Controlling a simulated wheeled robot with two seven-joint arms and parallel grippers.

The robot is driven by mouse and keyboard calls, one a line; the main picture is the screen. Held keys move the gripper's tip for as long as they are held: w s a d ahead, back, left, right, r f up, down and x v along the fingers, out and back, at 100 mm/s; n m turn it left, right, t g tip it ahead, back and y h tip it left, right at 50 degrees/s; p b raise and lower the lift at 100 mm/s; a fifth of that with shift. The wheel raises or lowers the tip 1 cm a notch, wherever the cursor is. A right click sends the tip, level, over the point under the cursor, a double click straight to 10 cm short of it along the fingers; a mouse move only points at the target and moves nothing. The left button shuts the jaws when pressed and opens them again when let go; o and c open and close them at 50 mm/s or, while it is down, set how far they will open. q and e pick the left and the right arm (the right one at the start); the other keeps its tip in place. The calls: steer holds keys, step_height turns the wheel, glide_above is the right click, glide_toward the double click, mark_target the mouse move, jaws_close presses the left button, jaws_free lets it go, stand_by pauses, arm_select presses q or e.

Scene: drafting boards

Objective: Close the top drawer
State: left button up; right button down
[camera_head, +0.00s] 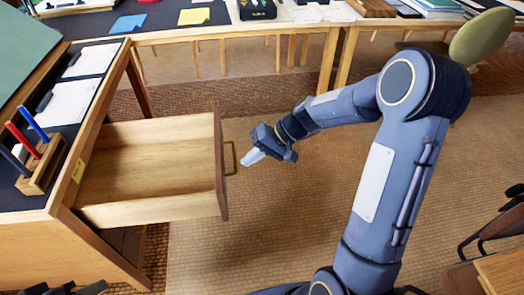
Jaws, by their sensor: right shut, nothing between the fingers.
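The top drawer (150,166) is a wooden drawer, pulled well out to the right from the desk on the left. Its inside looks empty. The drawer's darker front panel (220,165) faces right and carries a metal handle (229,158). My right gripper (249,158) is shut and empty, just to the right of the handle, with its pale fingertips pointing left toward it. I cannot tell whether they touch. Dark parts at the bottom left edge (75,289) look like my left gripper, mostly cut off, so its jaws cannot be read.
The desk top (122,45) holds papers and a wooden pen holder (42,165) with several pens. Long tables with papers (194,16) stand at the back. A chair (480,37) is at the upper right. The floor right of the drawer is clear.

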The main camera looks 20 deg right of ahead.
arm_select(q)
steer(key=shift+f, duration=0.4)
arm_select(e)
steer(key=shift+w+a+f, duration=0.2)
steer(key=shift+w+a, duration=0.05)
steer(key=shift+a, duration=0.6)
steer(key=shift+w+a+f, duration=0.2)
steer(key=shift+a+f, duration=0.05)
steer(key=shift+a, duration=0.65)
steer(key=shift+w+a+f, duration=0.2)
steer(key=shift+w+a, duration=0.05)
steer(key=shift+a, duration=0.6)
